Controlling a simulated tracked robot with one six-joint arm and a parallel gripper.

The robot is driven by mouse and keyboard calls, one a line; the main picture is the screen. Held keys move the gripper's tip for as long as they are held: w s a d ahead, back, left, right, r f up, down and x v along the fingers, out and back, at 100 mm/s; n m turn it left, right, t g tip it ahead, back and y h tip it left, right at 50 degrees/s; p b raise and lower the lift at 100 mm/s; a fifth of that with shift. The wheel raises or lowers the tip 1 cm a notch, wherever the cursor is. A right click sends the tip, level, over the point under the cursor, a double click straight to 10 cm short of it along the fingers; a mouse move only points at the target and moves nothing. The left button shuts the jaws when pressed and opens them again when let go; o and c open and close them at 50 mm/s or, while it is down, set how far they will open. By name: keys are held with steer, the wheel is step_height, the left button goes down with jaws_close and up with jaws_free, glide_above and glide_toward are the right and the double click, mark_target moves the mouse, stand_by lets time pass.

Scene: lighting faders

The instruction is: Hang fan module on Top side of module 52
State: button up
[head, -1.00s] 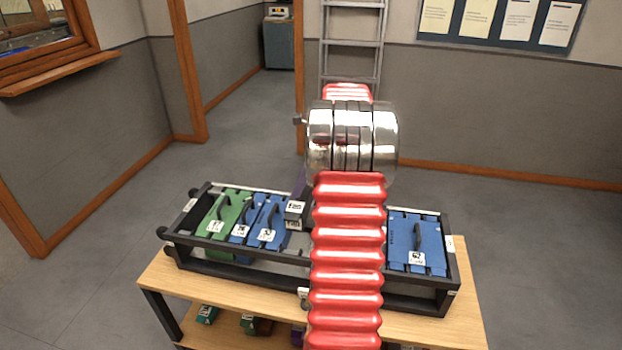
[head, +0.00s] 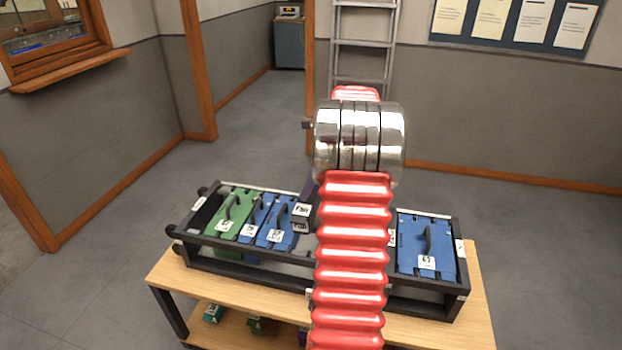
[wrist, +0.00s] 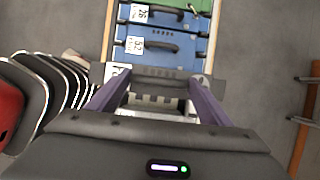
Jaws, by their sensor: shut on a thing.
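The fan module (head: 301,212) is a small dark grey block with white labels, and in the wrist view it shows as a dark grey bar (wrist: 165,78). My gripper (wrist: 150,95) is shut on it with two purple fingers. Module 52 (head: 270,238) is a blue block with a black handle, at the right end of the group in the rack. It also shows in the wrist view (wrist: 185,58), where the fan module lies along its near edge. I cannot tell whether they touch. My red arm hides the middle of the rack.
The black rack (head: 240,270) stands on a wooden table (head: 470,310). Another blue module (wrist: 172,20) and a green module (head: 222,212) sit beside module 52. A separate blue module (head: 415,245) sits at the rack's right. Several small coloured blocks (head: 262,325) lie on the lower shelf.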

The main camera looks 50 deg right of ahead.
steer(key=shift+f, duration=5.1)
steer(key=shift+f, duration=1.25)
steer(key=o, duration=2.2)
steer(key=shift+f, duration=0.15)
steer(key=v, duration=1.4)
steer(key=shift+w, duration=0.1)
